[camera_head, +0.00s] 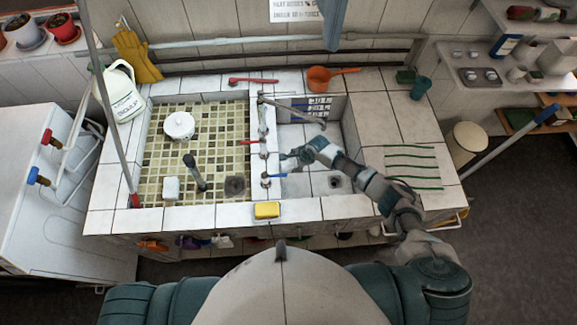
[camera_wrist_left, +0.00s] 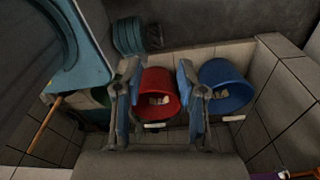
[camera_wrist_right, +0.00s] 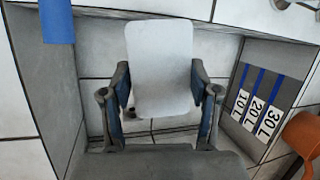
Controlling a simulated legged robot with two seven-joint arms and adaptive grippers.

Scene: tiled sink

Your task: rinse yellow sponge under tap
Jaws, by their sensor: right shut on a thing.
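My right gripper (camera_head: 287,157) is over the right basin (camera_head: 305,184), beside the taps and apart from the sponge. In the right wrist view my right gripper (camera_wrist_right: 160,85) is shut on a pale grey rounded block (camera_wrist_right: 160,60); I cannot tell what it is. The tap spout (camera_head: 295,110) reaches over the right basin; no water is visible. My left gripper (camera_wrist_left: 156,70) is open and empty in the left wrist view and does not show in the head view.
A red bucket (camera_wrist_left: 158,92) and a blue bucket (camera_wrist_left: 226,86) stand below my left gripper.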

